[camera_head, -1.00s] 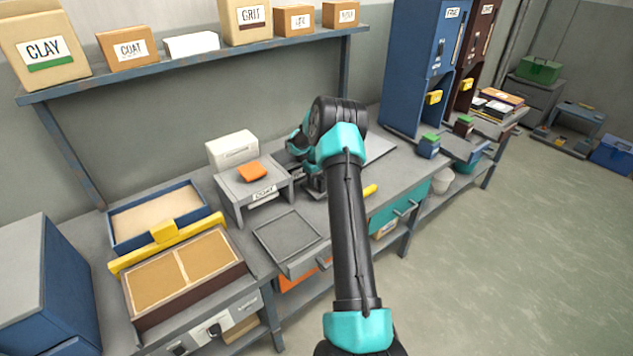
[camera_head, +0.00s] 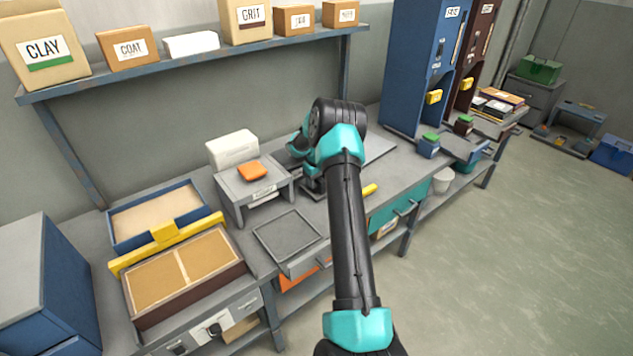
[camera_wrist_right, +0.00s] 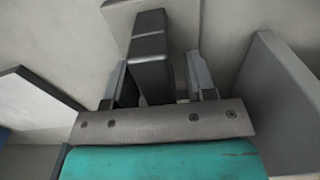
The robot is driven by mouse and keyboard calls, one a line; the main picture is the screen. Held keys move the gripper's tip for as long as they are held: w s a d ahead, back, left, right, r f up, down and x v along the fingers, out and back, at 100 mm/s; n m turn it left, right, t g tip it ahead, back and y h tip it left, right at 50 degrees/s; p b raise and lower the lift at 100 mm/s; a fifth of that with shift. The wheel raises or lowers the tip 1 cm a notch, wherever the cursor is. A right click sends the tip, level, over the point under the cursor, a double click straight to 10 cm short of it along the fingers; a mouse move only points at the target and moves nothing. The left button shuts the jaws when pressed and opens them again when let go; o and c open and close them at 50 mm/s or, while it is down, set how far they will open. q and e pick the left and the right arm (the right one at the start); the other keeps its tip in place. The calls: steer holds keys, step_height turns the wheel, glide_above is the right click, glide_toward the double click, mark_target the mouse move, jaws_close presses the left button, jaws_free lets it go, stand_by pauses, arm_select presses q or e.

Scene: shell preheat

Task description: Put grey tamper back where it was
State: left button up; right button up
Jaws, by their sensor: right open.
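A dark grey block-like piece (camera_wrist_right: 150,62), which looks like the grey tamper, stands between the two fingers of my right gripper (camera_wrist_right: 160,78) in the right wrist view. The fingers are open, one on each side of it, with a visible gap on the right side. The tamper cannot be made out clearly there. My left gripper is not in view.
A small grey stand (camera_head: 233,190) with an orange pad (camera_head: 252,170) on top is left of the gripper. A white box (camera_head: 232,147) stands behind it. A grey tray (camera_head: 287,235) lies in front.

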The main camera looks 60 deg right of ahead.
steer(key=shift+r, duration=0.1)
step_height(320, 180, up, 12)
stand_by(0.5)
stand_by(0.5)
